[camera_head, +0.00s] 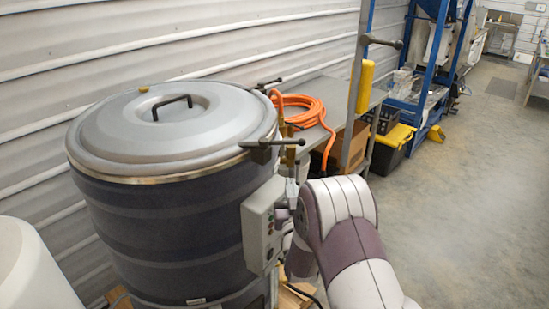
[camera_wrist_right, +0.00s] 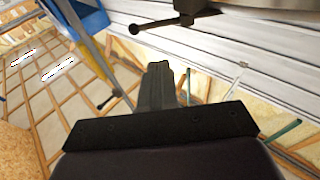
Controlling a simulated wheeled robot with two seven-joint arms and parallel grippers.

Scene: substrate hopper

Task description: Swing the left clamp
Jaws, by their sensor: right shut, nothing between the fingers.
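The large dark hopper drum (camera_head: 170,230) stands at the left, its round grey lid (camera_head: 120,125) lying on top. A dark clamp (camera_head: 262,144) sits at the rim on the lid's right side, its handle pointing right. Another dark clamp (camera_head: 268,83) is at the rim farther back. I cannot tell which is the left one. My right gripper (camera_head: 291,172) is shut and empty, just below the nearer clamp and beside the drum. In the right wrist view, its fingers (camera_wrist_right: 158,82) point up toward a dark clamp handle (camera_wrist_right: 160,24), apart from it. My left gripper is not in view.
A grey control box (camera_head: 262,225) is on the drum's right side, close to my right gripper. A bench (camera_head: 320,95) behind carries a coiled orange hose (camera_head: 300,108). A blue frame (camera_head: 440,65) and a yellow-black toolbox (camera_head: 392,145) stand farther back. The floor at right is clear.

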